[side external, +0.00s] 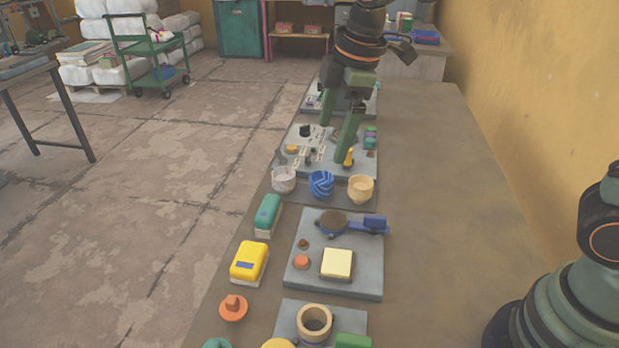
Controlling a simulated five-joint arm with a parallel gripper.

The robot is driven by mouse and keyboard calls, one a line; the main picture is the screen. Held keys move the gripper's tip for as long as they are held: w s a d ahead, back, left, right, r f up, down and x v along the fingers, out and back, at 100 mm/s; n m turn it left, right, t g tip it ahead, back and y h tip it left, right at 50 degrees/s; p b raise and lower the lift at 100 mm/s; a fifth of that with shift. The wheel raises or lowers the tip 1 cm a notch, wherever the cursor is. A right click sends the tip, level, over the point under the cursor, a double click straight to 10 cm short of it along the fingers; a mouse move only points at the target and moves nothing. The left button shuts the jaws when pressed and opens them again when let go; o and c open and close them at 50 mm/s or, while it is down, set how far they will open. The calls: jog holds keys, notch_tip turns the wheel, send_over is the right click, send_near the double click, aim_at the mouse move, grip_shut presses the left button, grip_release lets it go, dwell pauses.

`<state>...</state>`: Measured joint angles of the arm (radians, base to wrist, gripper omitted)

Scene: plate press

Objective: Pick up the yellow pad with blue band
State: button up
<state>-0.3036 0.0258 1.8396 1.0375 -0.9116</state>
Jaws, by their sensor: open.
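The yellow pad with blue band (249,261) rests on the bench near its left edge, in the lower left part of the side external view. It is a yellow block with a small blue patch on top and a pale base. My gripper (334,140) is open, with green fingers pointing down. It is well away from the pad, farther back and to the right, above the small-parts board. I see nothing held between its fingers.
A teal pad (268,213) sits just behind the yellow pad, and an orange knob (233,307) in front. To its right is a grey plate (307,287) with a pale yellow block (337,264). Several cups, including a blue one (321,184), stand farther back.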

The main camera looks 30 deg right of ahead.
jog(key=w+a+f+n+g, duration=0.1)
jog(key=w+a+f+n, duration=0.2)
jog(key=a+f+n, duration=0.4)
jog(key=n+g, duration=0.2)
jog(key=n, duration=0.4)
send_over(249, 256)
notch_tip(249, 256, down, 6)
jog(key=shift+h, duration=0.4)
notch_tip(249, 256, down, 11)
jog(key=shift+f, duration=0.2)
jog(key=shift+c, duration=0.3)
jog(key=c, duration=1.3)
jog(key=shift+o, duration=0.2)
jog(key=shift+r, duration=0.1)
notch_tip(249, 256, up, 20)
